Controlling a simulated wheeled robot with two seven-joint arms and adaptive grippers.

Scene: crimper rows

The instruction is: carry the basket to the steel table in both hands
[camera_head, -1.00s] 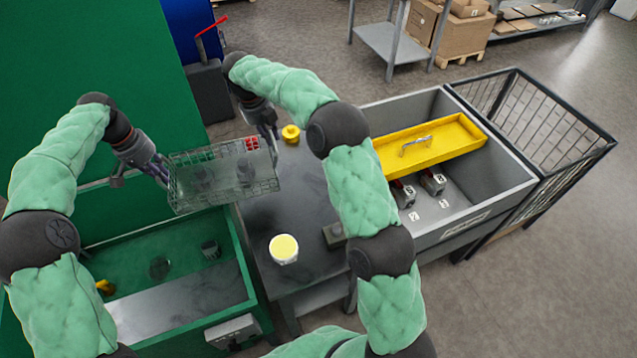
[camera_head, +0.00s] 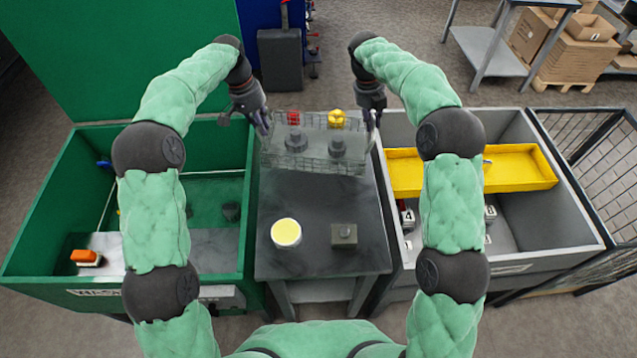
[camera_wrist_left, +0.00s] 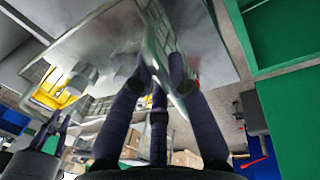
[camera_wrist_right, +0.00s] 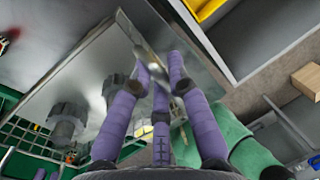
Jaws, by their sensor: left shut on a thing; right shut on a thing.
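The wire basket (camera_head: 318,160) hangs between my two hands, over the far part of the steel table (camera_head: 315,205). It looks about level, with two grey knobbed parts (camera_head: 337,147) inside. I cannot tell whether its bottom touches the table. My left gripper (camera_head: 264,126) is shut on the basket's left end; in the left wrist view its fingers (camera_wrist_left: 168,75) close at the mesh. My right gripper (camera_head: 371,122) is shut on the right end; its fingers (camera_wrist_right: 160,82) also show in the right wrist view. The fingers partly hide both grips.
A pot with a yellow top (camera_head: 286,233) and a grey block (camera_head: 344,235) stand on the table's near half. A yellow knobbed part (camera_head: 336,117) and a red item (camera_head: 293,118) show behind the basket. A green bin (camera_head: 248,215) and a grey bin (camera_head: 585,235) flank the table.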

